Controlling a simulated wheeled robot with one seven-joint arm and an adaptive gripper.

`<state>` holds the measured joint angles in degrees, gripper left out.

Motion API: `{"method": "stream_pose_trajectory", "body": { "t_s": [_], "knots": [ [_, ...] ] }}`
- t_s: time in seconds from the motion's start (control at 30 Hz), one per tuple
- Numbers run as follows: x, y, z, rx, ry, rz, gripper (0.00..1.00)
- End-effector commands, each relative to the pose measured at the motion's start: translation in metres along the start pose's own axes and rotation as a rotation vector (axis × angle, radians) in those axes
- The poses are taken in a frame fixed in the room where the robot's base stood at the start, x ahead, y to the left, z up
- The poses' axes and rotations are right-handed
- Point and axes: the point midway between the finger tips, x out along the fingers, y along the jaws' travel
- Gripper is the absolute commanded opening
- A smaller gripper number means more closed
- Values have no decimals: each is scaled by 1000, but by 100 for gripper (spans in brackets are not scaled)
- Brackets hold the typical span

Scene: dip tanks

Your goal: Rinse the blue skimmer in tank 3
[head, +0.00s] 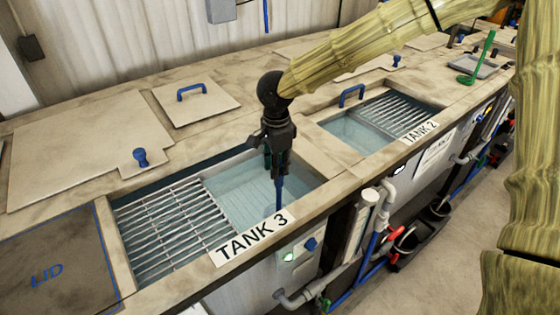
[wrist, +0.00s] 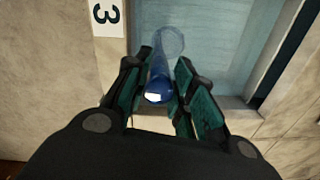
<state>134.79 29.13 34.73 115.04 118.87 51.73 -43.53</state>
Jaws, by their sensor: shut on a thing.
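My gripper (head: 279,168) is over the open water side of tank 3 (head: 312,196), near its front rim. It is shut on the handle of the blue skimmer (head: 280,192), which points down toward the water. In the wrist view the blue handle (wrist: 160,82) sits between the two teal-lined fingers. Beyond it a faint round hoop shows over the water, looking pale as if under the surface; its exact depth I cannot tell. The front rim hides the skimmer's lower end in the head view.
A metal grate (head: 165,232) covers tank 3's left side. A green skimmer (head: 480,62) rests on a grey tray at the far right. Pipes run below the front edge.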

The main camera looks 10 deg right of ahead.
Motion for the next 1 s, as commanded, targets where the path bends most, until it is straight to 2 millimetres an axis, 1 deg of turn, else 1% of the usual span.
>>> {"method": "stream_pose_trajectory", "body": {
  "t_s": [0.3, 0.53, 0.77, 1.0],
  "knots": [
    [-2, 4, 22, -1, 0, 0, 0],
    [-1, 6, 31, 0, 0, 0, 0],
    [-2, 5, 27, 1, -1, -1, 0],
    [-2, 2, 12, 2, -2, 0, 0]
  ]
}}
